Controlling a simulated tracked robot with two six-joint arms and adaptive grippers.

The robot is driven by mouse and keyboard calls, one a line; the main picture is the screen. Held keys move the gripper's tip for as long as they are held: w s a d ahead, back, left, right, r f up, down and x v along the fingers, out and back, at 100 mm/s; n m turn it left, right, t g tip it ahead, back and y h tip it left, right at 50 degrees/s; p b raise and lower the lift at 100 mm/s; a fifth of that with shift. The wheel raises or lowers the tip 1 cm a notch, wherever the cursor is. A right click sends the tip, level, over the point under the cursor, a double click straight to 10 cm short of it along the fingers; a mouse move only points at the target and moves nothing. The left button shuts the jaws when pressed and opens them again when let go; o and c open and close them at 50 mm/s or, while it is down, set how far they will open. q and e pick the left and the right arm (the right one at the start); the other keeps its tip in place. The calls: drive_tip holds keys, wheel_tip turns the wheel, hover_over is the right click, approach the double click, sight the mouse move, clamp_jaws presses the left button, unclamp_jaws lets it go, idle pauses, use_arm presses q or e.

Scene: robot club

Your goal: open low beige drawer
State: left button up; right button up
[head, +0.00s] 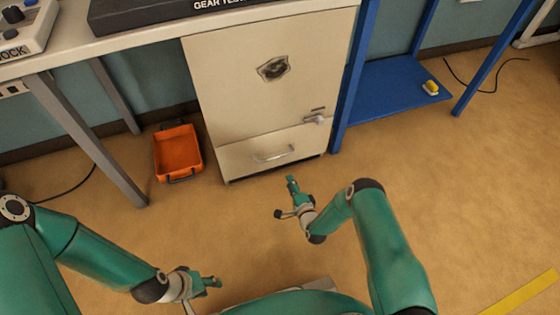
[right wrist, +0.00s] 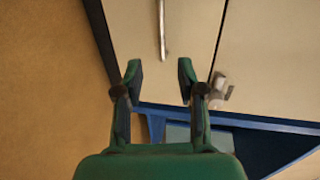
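The low beige drawer (head: 240,160) is at the bottom of the beige cabinet, below a large door. It looks closed. Its pale bar handle (head: 273,155) is on the front; in the right wrist view the handle (right wrist: 162,30) lies ahead of the fingers. My right gripper (head: 286,198) is in front of the drawer, apart from the handle. In the right wrist view its two fingers (right wrist: 159,82) are spread with nothing between them. My left gripper (head: 212,284) is low at the left, far from the drawer; its finger gap does not show clearly.
The cabinet door (head: 235,75) has a grey latch (head: 316,118) and a badge. An orange bin (head: 178,152) stands on the floor left of the cabinet. A blue rack (head: 385,90) with a yellow item (head: 430,87) is at right. Floor before the drawer is clear.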

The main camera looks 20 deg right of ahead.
sight(277, 157)
drive_tip(key=shift+b+x, duration=4.25)
drive_tip(key=shift+x, duration=3.85)
drive_tip(key=shift+r, duration=0.1)
clamp_jaws()
